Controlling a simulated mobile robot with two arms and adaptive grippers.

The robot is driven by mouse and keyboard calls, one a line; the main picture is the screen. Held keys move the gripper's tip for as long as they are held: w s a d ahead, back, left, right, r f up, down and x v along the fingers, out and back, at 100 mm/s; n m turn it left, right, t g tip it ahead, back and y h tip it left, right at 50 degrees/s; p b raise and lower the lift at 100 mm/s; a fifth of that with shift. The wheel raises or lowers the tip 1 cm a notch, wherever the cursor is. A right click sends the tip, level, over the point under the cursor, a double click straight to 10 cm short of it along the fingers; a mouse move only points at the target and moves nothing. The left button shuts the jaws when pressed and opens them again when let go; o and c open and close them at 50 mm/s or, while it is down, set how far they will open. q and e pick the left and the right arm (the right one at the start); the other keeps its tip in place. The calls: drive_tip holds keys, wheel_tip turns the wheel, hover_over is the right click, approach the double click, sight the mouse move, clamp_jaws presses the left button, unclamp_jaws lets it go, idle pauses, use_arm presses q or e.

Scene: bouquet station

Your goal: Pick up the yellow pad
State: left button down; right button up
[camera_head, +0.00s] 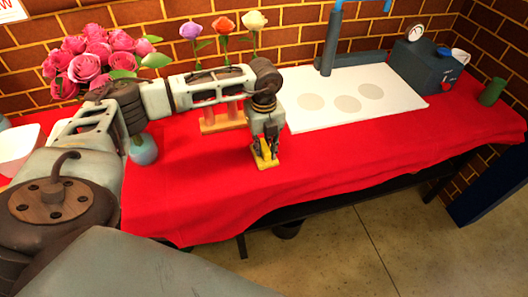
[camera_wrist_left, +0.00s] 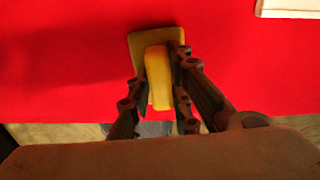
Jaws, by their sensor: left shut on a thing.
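The yellow pad (camera_head: 265,160) has a flat base and a raised bar, and it is at the front part of the red table. In the left wrist view the pad (camera_wrist_left: 157,75) sits between the fingers, with its raised bar gripped. My left gripper (camera_head: 267,148) points down and is shut on the pad; its fingers also show in the left wrist view (camera_wrist_left: 160,95). I cannot tell whether the pad touches the cloth. My right gripper is not in view.
A white board (camera_head: 400,108) with grey discs lies to the right, with a grey box with a gauge (camera_head: 425,68) behind it. A wooden stand (camera_head: 222,121) with three roses is behind my left gripper. A vase (camera_head: 143,150) of pink roses stands left. The cloth (camera_head: 350,165) at front right is clear.

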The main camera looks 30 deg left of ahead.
sight(264, 145)
use_arm(q)
wheel_tip(264, 145, up, 5)
drive_tip(key=p, duration=0.4)
drive_tip(key=s+d+r+p, duration=0.3)
drive_tip(key=d+r+p, duration=0.3)
drive_tip(key=d, duration=0.5)
drive_tip(key=shift+s, duration=0.15)
drive_tip(key=shift+d, duration=0.1)
drive_tip(key=c, duration=2.2)
unclamp_jaws()
clamp_jaws()
